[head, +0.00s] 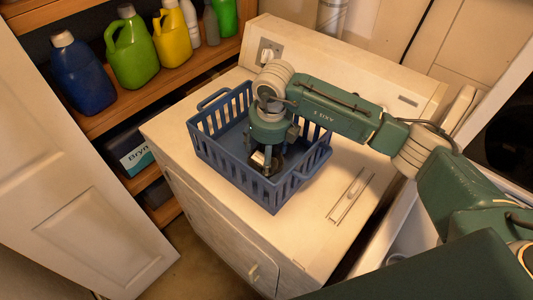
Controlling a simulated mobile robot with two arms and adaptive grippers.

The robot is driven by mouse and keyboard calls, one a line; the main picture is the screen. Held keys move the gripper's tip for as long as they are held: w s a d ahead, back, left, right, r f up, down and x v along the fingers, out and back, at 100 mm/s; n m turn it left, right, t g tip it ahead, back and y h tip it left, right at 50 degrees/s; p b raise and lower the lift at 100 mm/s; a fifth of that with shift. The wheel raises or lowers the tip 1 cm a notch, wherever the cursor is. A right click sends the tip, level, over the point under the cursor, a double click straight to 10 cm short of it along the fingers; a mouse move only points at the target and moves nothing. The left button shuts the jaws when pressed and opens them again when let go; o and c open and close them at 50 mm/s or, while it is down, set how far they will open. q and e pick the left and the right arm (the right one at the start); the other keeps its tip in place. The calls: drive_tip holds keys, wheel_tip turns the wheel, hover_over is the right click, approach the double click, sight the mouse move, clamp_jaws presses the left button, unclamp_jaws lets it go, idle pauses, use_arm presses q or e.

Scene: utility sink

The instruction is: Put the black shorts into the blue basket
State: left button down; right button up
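The blue basket (208,150) stands on top of a white appliance, with slatted sides and an open top. My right arm comes in from the right and reaches over the basket's rim. My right gripper (267,161) points down inside the basket, near its front right wall. A small dark patch shows around the fingertips low in the basket; I cannot tell whether it is the black shorts or part of the gripper. The fingers are partly hidden, so I cannot tell whether they are open or shut. My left gripper is not in view.
The white appliance top (318,235) is clear in front and right of the basket. Shelves at the left hold blue (80,75), green (131,50) and yellow (171,38) jugs and a boxed product (131,151). A white door (70,180) stands open at the left.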

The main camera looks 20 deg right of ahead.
drive_tip(key=shift+f, duration=0.15)
drive_tip(key=o, duration=1.4)
drive_tip(key=shift+o, duration=1)
drive_tip(key=shift+r, duration=0.5)
drive_tip(key=r+b, duration=0.1)
drive_tip(key=r, duration=0.2)
drive_tip(key=s+r+b, duration=0.1)
drive_tip(key=r, duration=0.3)
drive_tip(key=r+b, duration=0.2)
drive_tip(key=r, duration=0.1)
drive_tip(key=shift+s+d+r, duration=0.15)
drive_tip(key=shift+r, duration=0.1)
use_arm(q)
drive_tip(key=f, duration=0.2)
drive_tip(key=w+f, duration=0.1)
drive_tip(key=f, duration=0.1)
use_arm(e)
drive_tip(key=shift+r, duration=0.4)
